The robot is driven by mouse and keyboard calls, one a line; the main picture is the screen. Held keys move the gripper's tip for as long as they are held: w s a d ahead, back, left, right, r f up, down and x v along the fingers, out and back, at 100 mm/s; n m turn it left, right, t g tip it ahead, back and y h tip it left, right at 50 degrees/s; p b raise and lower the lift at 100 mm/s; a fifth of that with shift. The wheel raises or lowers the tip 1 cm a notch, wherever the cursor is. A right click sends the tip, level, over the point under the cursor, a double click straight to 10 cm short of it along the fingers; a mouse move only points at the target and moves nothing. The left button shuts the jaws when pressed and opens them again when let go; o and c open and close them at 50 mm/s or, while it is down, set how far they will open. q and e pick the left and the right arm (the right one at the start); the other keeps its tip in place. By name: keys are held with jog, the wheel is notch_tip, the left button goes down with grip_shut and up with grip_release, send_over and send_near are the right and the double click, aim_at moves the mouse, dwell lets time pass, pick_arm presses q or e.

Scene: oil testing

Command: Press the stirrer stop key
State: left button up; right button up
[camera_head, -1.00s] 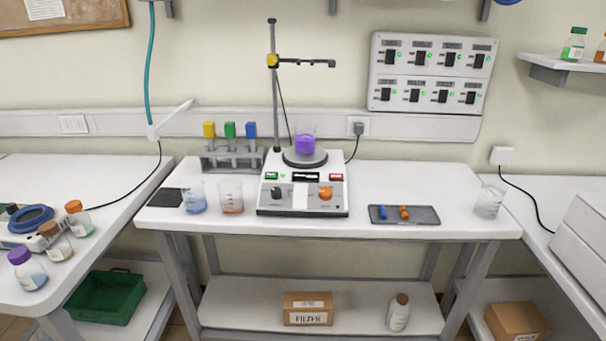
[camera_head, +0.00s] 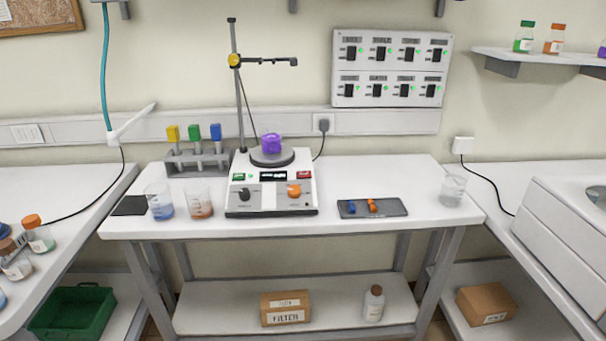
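The stirrer (camera_head: 270,190) is a white and grey hotplate unit near the middle of the table (camera_head: 420,225). Its sloped front has a green key (camera_head: 238,177) at the left, a dark display (camera_head: 273,176) in the middle and a red key (camera_head: 304,175) at the right. The key labels are too small to read. Below them are a black knob (camera_head: 244,194) and an orange knob (camera_head: 294,190). A beaker of purple liquid (camera_head: 271,143) stands on the round plate. Neither of my grippers is in view.
A stand (camera_head: 236,90) with a clamp rises behind the stirrer. Two beakers (camera_head: 198,202) and a dark mat (camera_head: 130,205) lie left, with a tube rack (camera_head: 198,162) behind. A grey tray (camera_head: 372,208) and a clear beaker (camera_head: 452,190) are right. The table's front edge is clear.

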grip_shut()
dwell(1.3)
